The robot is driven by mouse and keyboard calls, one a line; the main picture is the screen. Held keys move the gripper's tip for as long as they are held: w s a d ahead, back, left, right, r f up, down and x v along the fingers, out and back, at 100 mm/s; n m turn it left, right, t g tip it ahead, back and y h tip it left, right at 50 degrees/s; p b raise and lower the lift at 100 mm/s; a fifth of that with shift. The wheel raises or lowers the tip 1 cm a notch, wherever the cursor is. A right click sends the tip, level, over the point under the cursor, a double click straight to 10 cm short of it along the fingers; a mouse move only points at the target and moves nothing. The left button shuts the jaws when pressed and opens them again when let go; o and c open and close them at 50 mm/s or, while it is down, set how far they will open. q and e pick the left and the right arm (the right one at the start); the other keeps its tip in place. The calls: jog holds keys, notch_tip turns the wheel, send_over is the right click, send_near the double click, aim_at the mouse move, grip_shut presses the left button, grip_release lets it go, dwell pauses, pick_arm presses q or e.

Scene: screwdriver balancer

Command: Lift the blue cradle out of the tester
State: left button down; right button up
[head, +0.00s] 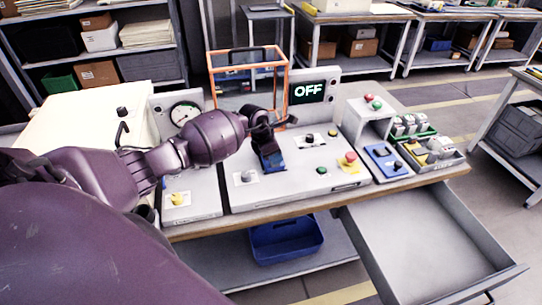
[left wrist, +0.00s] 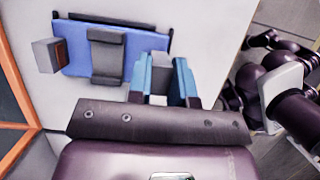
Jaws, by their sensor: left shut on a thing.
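The blue cradle (head: 276,161) shows as a small blue edge under my left gripper, at the tester (head: 305,185). In the left wrist view it is a flat blue plate (left wrist: 77,42) with a dark grey piece on it and a grey block at one side. My left gripper (head: 266,150) reaches down over it from the left. Its light blue fingers (left wrist: 160,84) are closed on a small grey part beside the plate, apparently the cradle's grip. The arm hides part of the cradle, and I cannot tell whether it is seated or raised. My right gripper is not in view.
An orange-framed guard (head: 243,88) stands behind the tester, near a display (head: 308,91) reading OFF. A blue panel (head: 385,163) with black knobs and a tray of parts (head: 432,152) lie to the right. An open, empty drawer (head: 432,245) juts out at front right.

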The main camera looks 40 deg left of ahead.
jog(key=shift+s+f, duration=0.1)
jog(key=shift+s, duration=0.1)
